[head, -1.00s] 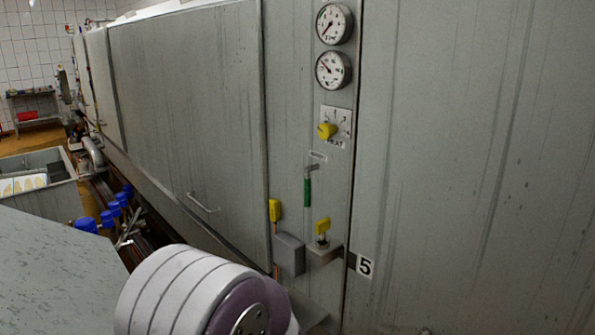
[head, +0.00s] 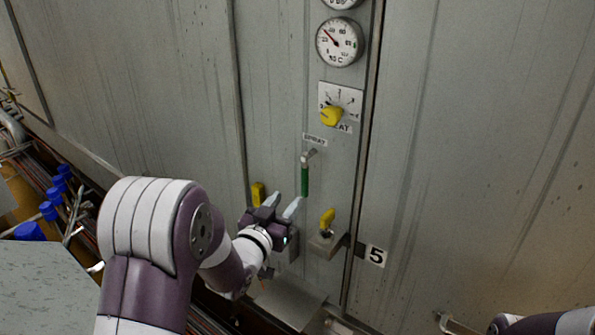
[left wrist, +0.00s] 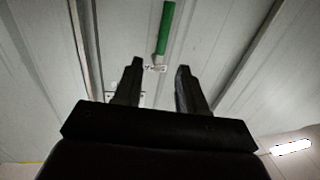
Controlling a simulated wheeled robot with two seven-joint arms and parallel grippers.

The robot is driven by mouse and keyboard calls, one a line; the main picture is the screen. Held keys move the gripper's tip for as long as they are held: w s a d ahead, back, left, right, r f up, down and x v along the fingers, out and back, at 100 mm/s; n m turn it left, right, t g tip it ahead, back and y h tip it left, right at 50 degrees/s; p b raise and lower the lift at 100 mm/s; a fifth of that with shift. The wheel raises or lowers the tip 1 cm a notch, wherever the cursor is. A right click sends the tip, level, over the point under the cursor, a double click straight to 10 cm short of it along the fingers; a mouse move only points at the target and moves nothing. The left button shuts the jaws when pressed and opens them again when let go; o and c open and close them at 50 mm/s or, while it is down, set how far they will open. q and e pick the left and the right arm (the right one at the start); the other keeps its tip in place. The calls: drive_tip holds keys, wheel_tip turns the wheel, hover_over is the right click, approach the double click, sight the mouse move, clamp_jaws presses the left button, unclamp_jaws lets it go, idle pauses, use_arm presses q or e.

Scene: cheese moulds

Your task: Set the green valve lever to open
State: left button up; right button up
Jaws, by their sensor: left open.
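The green valve lever (head: 305,181) hangs straight down from its metal pivot on the grey panel, under the "SPRAY" label (head: 315,139). My left gripper (head: 284,206) is open and empty, just below and to the left of the lever's lower end, apart from it in the head view. In the left wrist view the green lever (left wrist: 165,28) shows beyond the two open fingers (left wrist: 160,67), with its pivot between the fingertips in the picture. Part of my right arm shows at the lower right; its gripper cannot be made out.
A yellow knob (head: 331,116) and a gauge (head: 339,42) are above the lever. A yellow handle (head: 327,218) on a bracket stands below right, another yellow handle (head: 258,194) at left near my gripper.

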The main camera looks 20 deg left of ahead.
sight(305, 178)
use_arm(q)
drive_tip(key=w+p, duration=0.1)
drive_tip(key=w, duration=0.2)
drive_tip(key=w+p, duration=0.2)
drive_tip(key=w, duration=0.2)
drive_tip(key=w+d+p, duration=0.1)
drive_tip(key=w, duration=0.3)
drive_tip(key=shift+w+f+p, duration=0.15)
drive_tip(key=shift+w+p, duration=0.1)
drive_tip(key=shift+p, duration=0.05)
drive_tip(key=shift+w+d, duration=0.15)
drive_tip(key=shift+d, duration=0.3)
drive_tip(key=shift+w+a+f, duration=0.1)
drive_tip(key=shift+w+a, duration=0.15)
drive_tip(key=shift+a, duration=0.05)
drive_tip(key=c, duration=0.5)
drive_tip(key=shift+d, duration=0.15)
clamp_jaws()
